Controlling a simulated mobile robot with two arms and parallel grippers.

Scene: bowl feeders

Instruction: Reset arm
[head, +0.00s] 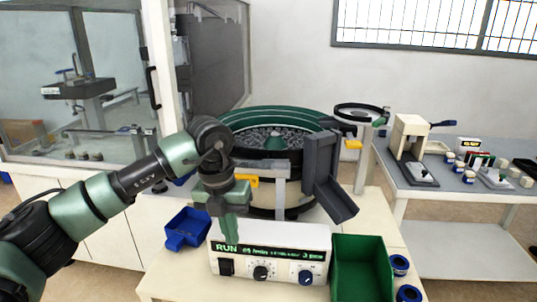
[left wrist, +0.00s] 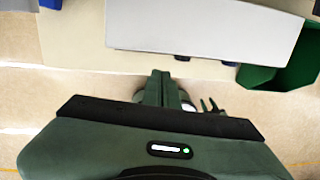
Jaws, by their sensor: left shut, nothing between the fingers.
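My left arm comes in from the left in the head view and bends down at its wrist. My left gripper (head: 230,230) points down just in front of the control box. Its fingers are shut and empty, and in the left wrist view the closed fingertips (left wrist: 161,82) show below the white control box (left wrist: 200,27). The control box (head: 270,268) has a lit RUN display and several knobs in the head view. My right gripper is not in view.
The bowl feeder (head: 275,117) stands behind the box, with a grey chute (head: 326,180) on its right. A blue bin (head: 188,229) lies left of the box and a green bin (head: 361,262) right of it. A side table (head: 440,208) holds small parts.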

